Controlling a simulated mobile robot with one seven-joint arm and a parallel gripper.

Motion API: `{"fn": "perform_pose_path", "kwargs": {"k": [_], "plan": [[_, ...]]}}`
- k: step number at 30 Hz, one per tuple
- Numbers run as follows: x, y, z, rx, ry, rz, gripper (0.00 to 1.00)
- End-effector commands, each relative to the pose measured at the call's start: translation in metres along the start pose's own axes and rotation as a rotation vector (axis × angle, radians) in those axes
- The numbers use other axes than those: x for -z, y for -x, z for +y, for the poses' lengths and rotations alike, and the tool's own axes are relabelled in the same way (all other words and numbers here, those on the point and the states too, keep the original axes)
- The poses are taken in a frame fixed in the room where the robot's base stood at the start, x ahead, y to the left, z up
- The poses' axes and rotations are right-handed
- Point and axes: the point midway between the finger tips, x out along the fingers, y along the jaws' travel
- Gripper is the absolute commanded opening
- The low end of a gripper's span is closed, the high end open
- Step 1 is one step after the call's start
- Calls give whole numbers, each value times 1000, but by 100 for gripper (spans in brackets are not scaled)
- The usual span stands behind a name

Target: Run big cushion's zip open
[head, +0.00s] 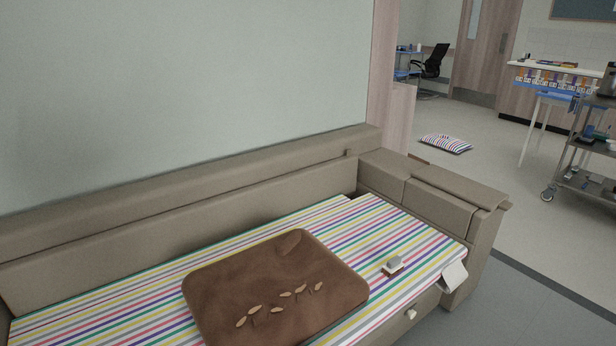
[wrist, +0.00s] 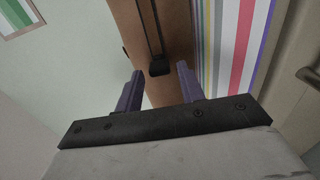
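The big brown cushion (head: 275,275) lies flat on the striped sofa bed, with a row of pale leaf shapes on its top. No zip can be made out on it in the head view. In the wrist view a brown face, apparently the cushion's side (wrist: 180,35), carries a dark zip strip (wrist: 148,22) with a black slider or pull (wrist: 160,68) at its near end. My gripper (wrist: 160,70) is open, its two purple fingers either side of the pull in the picture. I cannot tell whether they touch it. My gripper is not in the head view.
The sofa bed (head: 400,230) has a taupe back and right arm (head: 440,190). A small grey-white item (head: 392,266) lies right of the cushion. A striped cushion (head: 445,143) lies on the floor beyond. A trolley (head: 590,150) stands at the right; the floor between is clear.

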Motion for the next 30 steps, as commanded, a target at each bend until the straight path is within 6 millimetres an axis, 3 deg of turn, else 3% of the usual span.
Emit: {"fn": "perform_pose_path", "kwargs": {"k": [12, 23, 30], "plan": [[0, 50, 0, 0, 1, -1, 38], [1, 57, 0, -1, 0, 1, 38], [0, 57, 0, 0, 0, 0, 70]]}}
